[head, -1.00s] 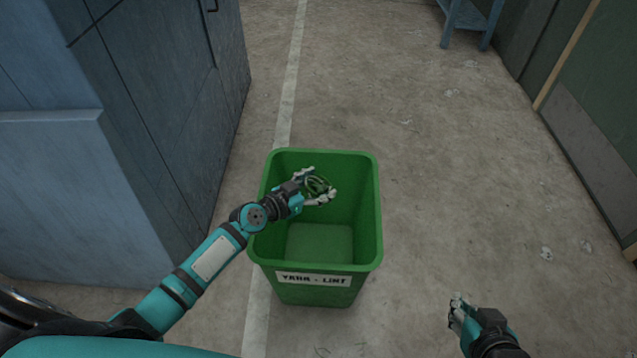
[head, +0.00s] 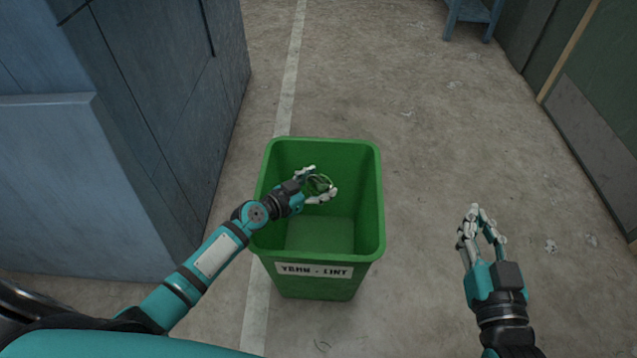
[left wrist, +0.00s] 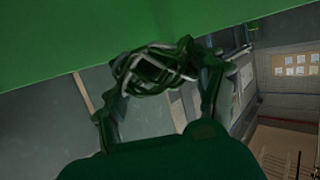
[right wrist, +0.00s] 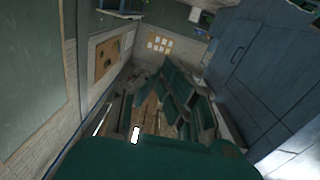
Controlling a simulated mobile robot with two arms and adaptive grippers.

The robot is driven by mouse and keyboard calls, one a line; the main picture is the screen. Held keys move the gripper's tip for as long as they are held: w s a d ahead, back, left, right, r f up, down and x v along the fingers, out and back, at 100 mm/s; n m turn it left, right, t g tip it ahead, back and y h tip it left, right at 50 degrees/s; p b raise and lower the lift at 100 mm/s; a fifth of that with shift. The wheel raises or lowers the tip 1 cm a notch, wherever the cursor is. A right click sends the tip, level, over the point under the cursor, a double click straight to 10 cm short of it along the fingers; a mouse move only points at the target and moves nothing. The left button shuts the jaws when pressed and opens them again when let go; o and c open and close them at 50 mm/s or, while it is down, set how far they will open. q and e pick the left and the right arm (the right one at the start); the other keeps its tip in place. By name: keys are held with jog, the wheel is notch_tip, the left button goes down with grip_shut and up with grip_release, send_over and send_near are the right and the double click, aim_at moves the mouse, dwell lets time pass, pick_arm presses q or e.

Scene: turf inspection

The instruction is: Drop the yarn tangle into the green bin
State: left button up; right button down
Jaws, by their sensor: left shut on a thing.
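The yarn tangle (head: 320,184), a small ring-like bundle of dark green and pale strands, is between the fingers of my left gripper (head: 322,185). That gripper is shut on it, over the green bin's opening in the head view. In the left wrist view the tangle (left wrist: 150,70) sits between both fingertips. The green bin (head: 368,262) stands upright on the floor with a white label on its front; its visible inside floor looks bare. My right gripper (head: 482,212) is right of the bin, apart from it, with its fingertips close together; whether it is shut is unclear.
A large blue-grey cabinet (head: 140,110) stands left of the bin. A blue stand (head: 470,15) is at the top right, and a dark green panel (head: 590,130) runs along the right edge. The concrete floor (head: 440,130) right of and behind the bin is clear.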

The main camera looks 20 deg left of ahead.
pick_arm(q)
jog(key=shift+f+b, duration=0.35)
jog(key=shift+f, duration=0.45)
pick_arm(e)
jog(key=shift+s+a+r+t+y, duration=0.15)
jog(key=shift+r+t+y, duration=0.15)
jog(key=shift+r+t, duration=0.75)
jog(key=shift+a+r+t+y, duration=0.15)
jog(key=shift+r+t+y, duration=0.3)
jog(key=shift+r, duration=1.05)
pick_arm(q)
jog(key=o, duration=1.2)
jog(key=v, duration=1.2)
